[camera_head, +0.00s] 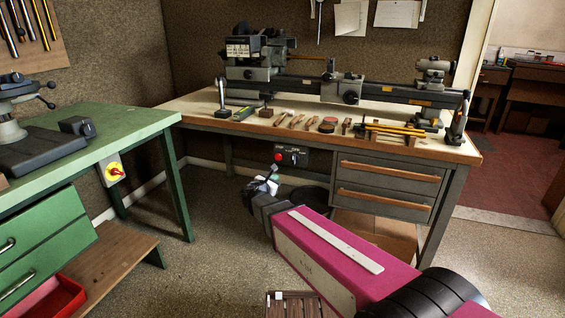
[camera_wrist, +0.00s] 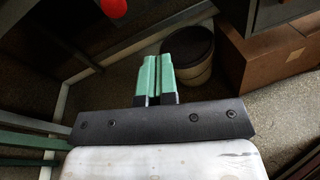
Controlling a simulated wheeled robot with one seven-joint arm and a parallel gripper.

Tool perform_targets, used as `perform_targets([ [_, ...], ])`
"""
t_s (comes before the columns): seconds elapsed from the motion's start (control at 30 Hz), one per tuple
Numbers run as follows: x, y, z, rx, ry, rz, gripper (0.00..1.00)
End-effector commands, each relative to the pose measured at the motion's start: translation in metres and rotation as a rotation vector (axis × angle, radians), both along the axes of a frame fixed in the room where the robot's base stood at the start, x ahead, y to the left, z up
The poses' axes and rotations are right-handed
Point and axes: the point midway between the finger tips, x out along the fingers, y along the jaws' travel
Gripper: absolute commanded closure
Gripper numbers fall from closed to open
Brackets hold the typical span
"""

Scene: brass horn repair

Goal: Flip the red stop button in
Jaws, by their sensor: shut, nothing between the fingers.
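The red stop button (camera_head: 278,157) is a small round knob on the left of a dark control box (camera_head: 291,156) under the lathe bench's front edge. It appears to be the red shape at the top edge of the wrist view (camera_wrist: 114,7), partly cut off. My gripper (camera_head: 272,180) is just below and slightly left of the button in the head view, apart from it as far as I can see. Its pale green fingers (camera_wrist: 161,58) are pressed together with nothing between them. In the wrist view the button lies beyond and left of the fingertips.
The lathe bench (camera_head: 463,153) carries a lathe and several hand tools, with grey drawers (camera_head: 385,190) right of the control box. A green bench (camera_head: 120,118) with a yellow-red switch (camera_head: 115,172) is at left.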

Motion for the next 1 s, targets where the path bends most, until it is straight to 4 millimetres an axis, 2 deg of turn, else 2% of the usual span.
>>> perform_targets([
  [0.03, 0.003, 0.017, 0.004, -0.061, -0.006, 0.041, 1.0],
  [0.1, 0.005, 0.033, 0.01, -0.138, -0.014, 0.085, 1.0],
  [0.2, 0.006, 0.05, 0.016, -0.214, -0.023, 0.124, 1.0],
  [0.3, 0.006, 0.057, 0.019, -0.25, -0.027, 0.143, 1.0],
  [0.73, 0.009, 0.057, 0.019, -0.257, -0.029, 0.146, 1.0],
  [0.87, 0.021, 0.053, 0.019, -0.256, -0.029, 0.146, 1.0],
  [1.0, 0.044, 0.045, 0.019, -0.256, -0.029, 0.144, 1.0],
])
